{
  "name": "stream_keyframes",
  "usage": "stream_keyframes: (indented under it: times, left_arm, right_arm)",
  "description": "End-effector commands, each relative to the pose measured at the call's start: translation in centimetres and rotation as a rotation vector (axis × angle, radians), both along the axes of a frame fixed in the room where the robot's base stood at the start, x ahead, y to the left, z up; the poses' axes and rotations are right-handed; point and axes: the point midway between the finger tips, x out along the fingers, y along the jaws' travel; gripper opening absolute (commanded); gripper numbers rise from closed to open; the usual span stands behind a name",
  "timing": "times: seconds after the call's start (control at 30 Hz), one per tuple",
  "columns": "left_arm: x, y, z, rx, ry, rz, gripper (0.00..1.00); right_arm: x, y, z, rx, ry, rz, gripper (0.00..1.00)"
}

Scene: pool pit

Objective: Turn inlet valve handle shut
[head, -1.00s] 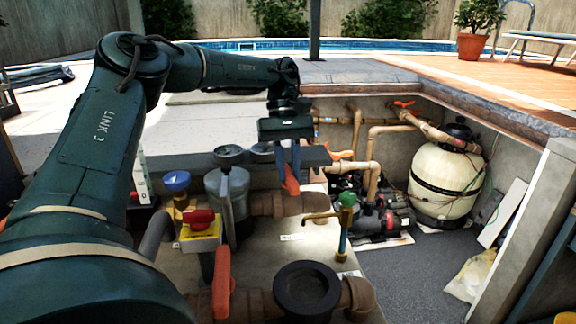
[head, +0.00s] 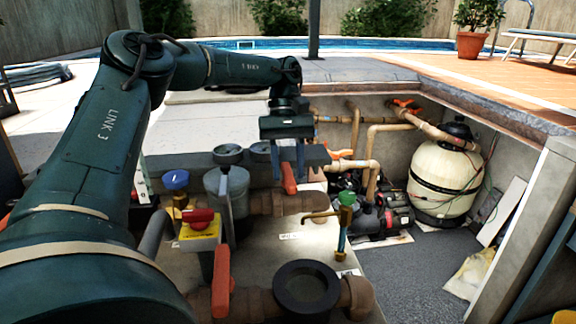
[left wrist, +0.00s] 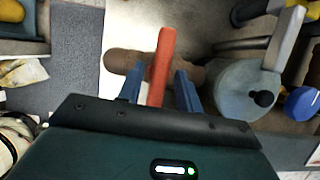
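An orange-red lever handle (head: 288,178) stands on a brown pipe valve (head: 275,203) beside the grey pump strainer pot. In the left wrist view this handle (left wrist: 161,60) points up the picture, between the two blue fingers. My left gripper (head: 288,174) is open over the handle, one finger on each side; the wrist view shows the gripper (left wrist: 158,80) with gaps beside the handle. Another orange handle (head: 221,283) stands upright in the foreground. No label that I can read tells which one is the inlet valve. My right gripper is not in view.
A grey pot (head: 227,190) with a gauge, a blue knob (head: 176,180) and a red switch on a yellow box (head: 200,230) stand left of the handle. A brass tap with a green top (head: 346,199) stands to the right. The pit floor (head: 420,275) is partly clear.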

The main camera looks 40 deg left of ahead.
Motion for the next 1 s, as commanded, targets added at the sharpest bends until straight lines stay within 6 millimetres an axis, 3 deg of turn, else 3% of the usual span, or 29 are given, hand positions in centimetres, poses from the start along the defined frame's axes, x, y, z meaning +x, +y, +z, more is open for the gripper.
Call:
stream_keyframes:
  times: [0.27, 0.43, 1.0]
  left_arm:
    - [0.0, 0.0, 0.0, -0.001, 0.0, 0.001, 0.4]
    - [0.4, 0.4, 1.1, 0.001, -0.002, 0.004, 0.4]
    - [2.8, 3.2, 10.6, 0.001, 0.0, 0.003, 0.4]
  right_arm:
    - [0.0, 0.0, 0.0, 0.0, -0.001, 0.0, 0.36]
    - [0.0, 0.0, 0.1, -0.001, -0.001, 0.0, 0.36]
    - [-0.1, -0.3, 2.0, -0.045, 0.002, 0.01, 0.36]
